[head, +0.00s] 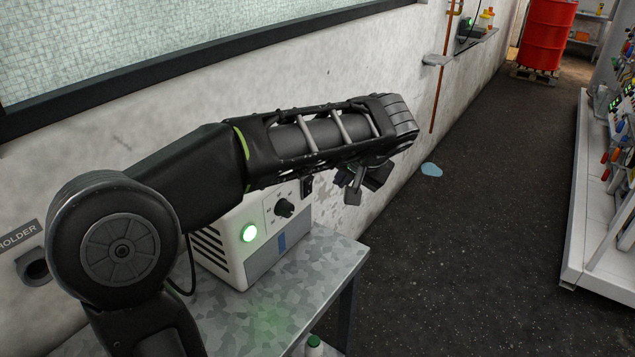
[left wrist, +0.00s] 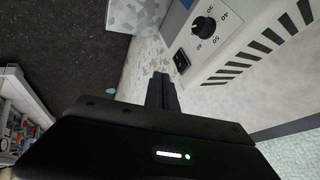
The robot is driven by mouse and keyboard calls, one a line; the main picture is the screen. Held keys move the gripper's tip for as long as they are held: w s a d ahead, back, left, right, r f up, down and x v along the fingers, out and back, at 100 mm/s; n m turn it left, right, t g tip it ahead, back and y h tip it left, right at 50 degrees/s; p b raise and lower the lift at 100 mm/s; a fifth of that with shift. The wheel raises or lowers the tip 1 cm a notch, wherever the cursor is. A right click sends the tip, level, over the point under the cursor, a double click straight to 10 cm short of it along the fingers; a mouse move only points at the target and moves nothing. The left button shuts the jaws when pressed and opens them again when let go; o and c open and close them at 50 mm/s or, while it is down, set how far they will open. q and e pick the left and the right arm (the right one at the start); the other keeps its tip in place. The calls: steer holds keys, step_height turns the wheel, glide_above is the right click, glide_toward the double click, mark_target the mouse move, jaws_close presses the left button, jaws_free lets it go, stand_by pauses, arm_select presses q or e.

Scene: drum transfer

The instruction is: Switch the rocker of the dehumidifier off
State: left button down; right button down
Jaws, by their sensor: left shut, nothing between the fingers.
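The dehumidifier (head: 221,245) is a white box with side vents, standing on a metal-topped table. In the left wrist view the rocker (left wrist: 181,61) sits beside the numbered dial (left wrist: 203,27); I cannot tell which side is pressed. My left gripper (head: 353,195) is shut and empty, in front of the panel to the right of the rocker. Its closed fingers (left wrist: 161,88) point toward the rocker's side, apart from it. My right gripper is out of view.
The table (head: 275,300) has free room before the dehumidifier. A green-capped bottle (head: 314,346) stands below its edge. A wall holder (head: 34,268) is at left. A pale blue patch (head: 431,169) lies on the open floor. A red drum (head: 546,35) stands far back.

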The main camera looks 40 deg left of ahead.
mark_target(312, 180)
arm_select(q)
steer(key=w+a+f+p, duration=0.2)
steer(key=w+a+f, duration=0.1)
steer(key=a+f, duration=0.4)
steer(key=shift+w+a, duration=0.35)
steer(key=shift+a, duration=0.55)
steer(key=shift+r+p, duration=0.1)
steer(key=shift+p, duration=0.3)
steer(key=shift+s+a+r+h+p, duration=0.1)
steer(key=shift+a+r+h+p, duration=0.2)
steer(key=shift+a+h+p, duration=0.35)
steer(key=shift+d+f, duration=0.25)
steer(key=shift+f, duration=0.05)
steer(key=shift+y, duration=0.25)
steer(key=shift+r, duration=0.15)
steer(key=shift+r, duration=0.75)
